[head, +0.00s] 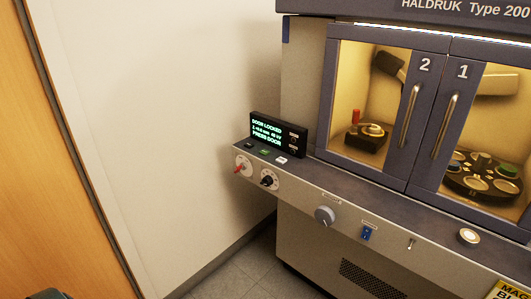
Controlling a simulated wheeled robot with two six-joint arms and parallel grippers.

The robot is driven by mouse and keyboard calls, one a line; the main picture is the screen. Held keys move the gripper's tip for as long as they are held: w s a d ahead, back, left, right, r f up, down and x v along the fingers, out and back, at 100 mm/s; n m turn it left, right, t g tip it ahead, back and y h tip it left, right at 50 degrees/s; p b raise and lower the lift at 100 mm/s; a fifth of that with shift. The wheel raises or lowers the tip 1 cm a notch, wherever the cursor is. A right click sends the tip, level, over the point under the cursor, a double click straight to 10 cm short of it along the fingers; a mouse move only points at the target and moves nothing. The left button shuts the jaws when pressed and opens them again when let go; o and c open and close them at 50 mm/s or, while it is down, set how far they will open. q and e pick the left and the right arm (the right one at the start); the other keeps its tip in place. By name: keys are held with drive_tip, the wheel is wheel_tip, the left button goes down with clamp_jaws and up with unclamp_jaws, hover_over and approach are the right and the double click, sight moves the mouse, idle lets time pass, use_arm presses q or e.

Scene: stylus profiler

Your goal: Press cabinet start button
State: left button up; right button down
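The cabinet (300,70), marked HALDRUK Type 200, stands at the right with a sloping front ledge. On the ledge's left end are a dark button (249,145), a green button (265,152) and a white button (282,160). A round pale button with a metal ring (468,237) sits on the ledge at the right. The button labels are too small to read, so I cannot tell which is start. The display (267,131) reads DOOR LOCKED and PRESS DOOR.
Doors 2 (407,105) and 1 (448,125) are shut, with a lit interior behind glass. The front panel has a red-handled dial (240,168), a black dial (268,181), a grey knob (324,215) and a blue switch (366,233). A wooden panel (40,150) stands left. Some floor (235,275) is clear.

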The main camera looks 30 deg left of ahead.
use_arm(q)
drive_tip(key=shift+a, duration=0.15)
drive_tip(key=c, duration=0.6)
clamp_jaws()
use_arm(e)
drive_tip(key=shift+d, duration=0.1)
drive_tip(key=shift+a, duration=0.75)
drive_tip(key=shift+d, duration=0.15)
